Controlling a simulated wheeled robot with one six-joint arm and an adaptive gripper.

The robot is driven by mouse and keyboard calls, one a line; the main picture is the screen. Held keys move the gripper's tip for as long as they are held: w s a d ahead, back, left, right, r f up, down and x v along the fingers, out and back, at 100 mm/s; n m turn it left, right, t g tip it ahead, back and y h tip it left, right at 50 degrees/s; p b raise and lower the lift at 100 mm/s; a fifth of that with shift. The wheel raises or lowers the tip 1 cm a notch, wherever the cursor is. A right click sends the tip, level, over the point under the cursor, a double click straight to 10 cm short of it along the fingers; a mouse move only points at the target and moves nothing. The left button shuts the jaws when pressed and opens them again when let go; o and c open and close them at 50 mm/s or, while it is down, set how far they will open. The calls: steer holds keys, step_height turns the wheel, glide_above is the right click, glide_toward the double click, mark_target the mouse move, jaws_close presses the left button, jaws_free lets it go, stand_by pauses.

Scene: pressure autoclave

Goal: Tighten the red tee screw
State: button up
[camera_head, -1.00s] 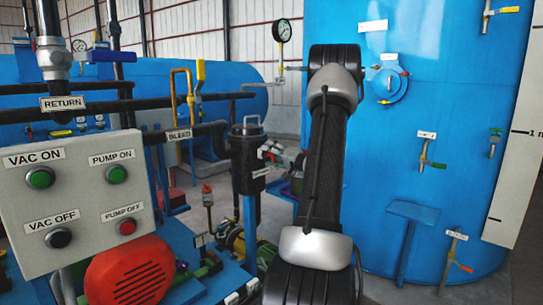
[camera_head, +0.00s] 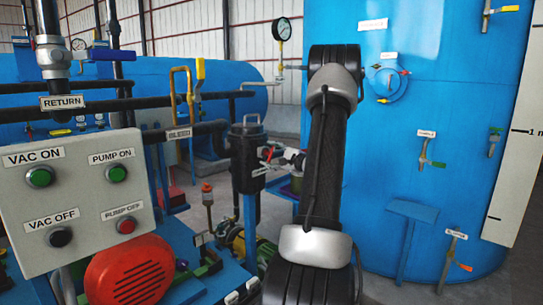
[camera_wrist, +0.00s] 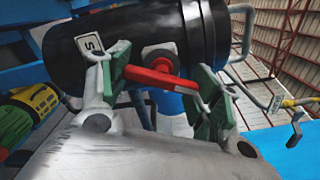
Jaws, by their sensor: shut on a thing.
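The red tee screw (camera_wrist: 160,81) sticks out from the side of a black canister (camera_wrist: 110,50), with a blue and white part behind it. My gripper (camera_wrist: 166,84) has a green-padded finger at each end of the red crossbar. The fingers are closed on the bar, which lies slightly tilted across the wrist view. In the head view the black canister (camera_head: 247,165) stands left of my arm, and a small red piece of the screw (camera_head: 268,153) shows at its right side. My gripper (camera_head: 282,155) is there too, small and partly hidden by my arm.
A grey panel (camera_head: 85,235) with several buttons and a red round cover (camera_head: 130,278) stand at the left. A large blue tank (camera_head: 400,60) with valves rises at the right. Black pipes and a BLEED label (camera_head: 180,133) lie left of the canister.

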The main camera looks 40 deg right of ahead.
steer(key=m, duration=0.6)
steer(key=shift+f, duration=0.15)
steer(key=m, duration=0.6)
steer(key=shift+a+f, duration=0.1)
steer(key=shift+a, duration=0.15)
steer(key=shift+s+m, duration=0.1)
steer(key=shift+m, duration=0.3)
steer(key=o, duration=1)
steer(key=s, duration=0.8)
steer(key=s+d, duration=0.1)
steer(key=s, duration=0.3)
